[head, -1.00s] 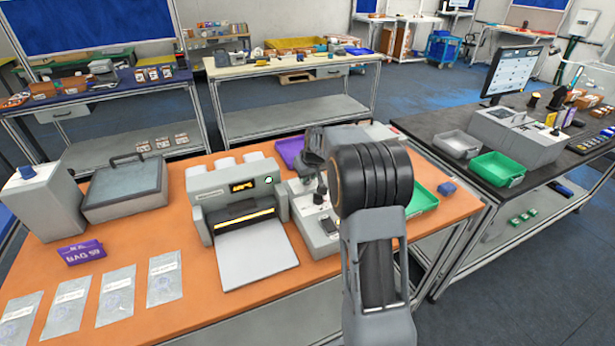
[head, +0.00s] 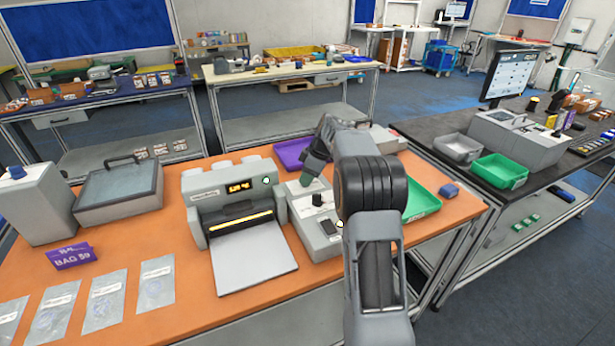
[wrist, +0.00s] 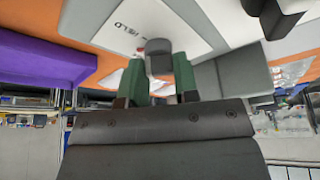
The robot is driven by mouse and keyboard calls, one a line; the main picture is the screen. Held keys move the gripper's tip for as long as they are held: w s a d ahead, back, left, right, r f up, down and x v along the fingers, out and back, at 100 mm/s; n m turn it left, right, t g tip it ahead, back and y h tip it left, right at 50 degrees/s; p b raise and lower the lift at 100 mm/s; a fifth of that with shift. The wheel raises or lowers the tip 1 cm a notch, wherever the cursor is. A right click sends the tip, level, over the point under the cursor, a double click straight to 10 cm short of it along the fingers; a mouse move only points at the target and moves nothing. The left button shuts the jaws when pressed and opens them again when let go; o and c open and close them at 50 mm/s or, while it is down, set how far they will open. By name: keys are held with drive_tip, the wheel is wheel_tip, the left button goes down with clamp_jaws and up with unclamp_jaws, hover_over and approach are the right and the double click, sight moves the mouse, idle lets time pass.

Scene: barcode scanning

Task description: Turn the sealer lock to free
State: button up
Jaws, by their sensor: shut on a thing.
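The lock knob (wrist: 158,52) is a dark grey knob on a white plate (wrist: 190,28) in the wrist view. The plate carries lettering that reads like HELD, with a small red mark near the knob. My gripper (wrist: 158,75) has its green fingertips closed on either side of the knob. In the head view my gripper (head: 314,172) reaches down at the back of the grey control box (head: 298,222), and the lock knob is hidden there. A black knob (head: 317,199) stands on the box in front of the gripper.
A grey machine (head: 235,195) with a lit slot stands left of the box. A purple tray (head: 290,153) lies behind and a green tray (head: 420,198) to the right. In the wrist view another black knob (wrist: 284,14) is close at upper right.

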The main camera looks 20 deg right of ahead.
drive_tip(key=n+g+p, duration=0.1)
drive_tip(key=n, duration=0.2)
drive_tip(key=shift+w+r, duration=0.1)
drive_tip(key=shift+n+g+y+p, duration=0.3)
drive_tip(key=shift+n+g+p, duration=0.5)
drive_tip(key=shift+n, duration=0.9)
drive_tip(key=shift+w, duration=0.1)
drive_tip(key=o, duration=0.9)
drive_tip(key=shift+d, duration=0.1)
drive_tip(key=p+v, duration=0.3)
drive_tip(key=v, duration=1)
drive_tip(key=shift+d+r, duration=0.15)
drive_tip(key=shift+r, duration=0.1)
